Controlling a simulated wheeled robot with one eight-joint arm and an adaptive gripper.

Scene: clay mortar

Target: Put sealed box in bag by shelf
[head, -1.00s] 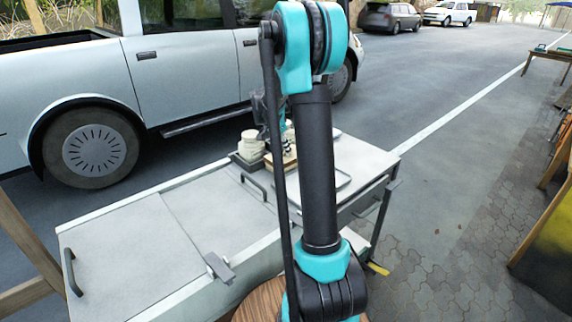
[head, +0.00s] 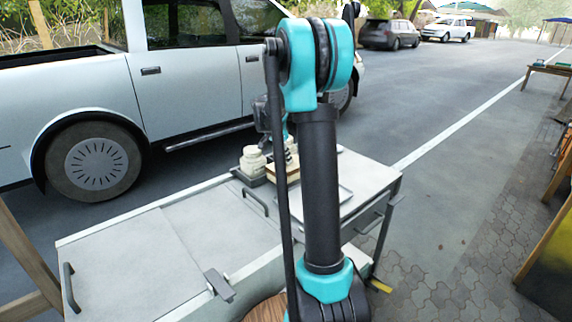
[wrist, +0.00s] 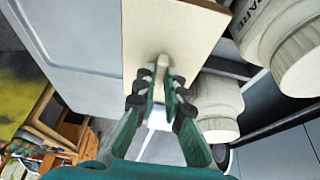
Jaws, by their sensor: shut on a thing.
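A pale tan box-like thing (wrist: 165,30) with a flat face fills the top middle of the wrist view. My gripper (wrist: 163,78) has its green fingers shut on a small beige knob-like piece at that face. In the head view a tan box (head: 283,172) sits on the grey cart beside pale jars, partly hidden behind my arm. My gripper is mostly hidden behind the arm there. I cannot tell from its look whether this is the sealed box. No bag or shelf is clearly visible.
Pale jars (head: 252,160) stand close left of the box; they show large in the wrist view (wrist: 285,40). The grey cart (head: 150,255) has a tray (head: 330,205) and handles. A pickup (head: 195,75) stands behind. Open paving (head: 450,240) lies right; wooden tables edge it.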

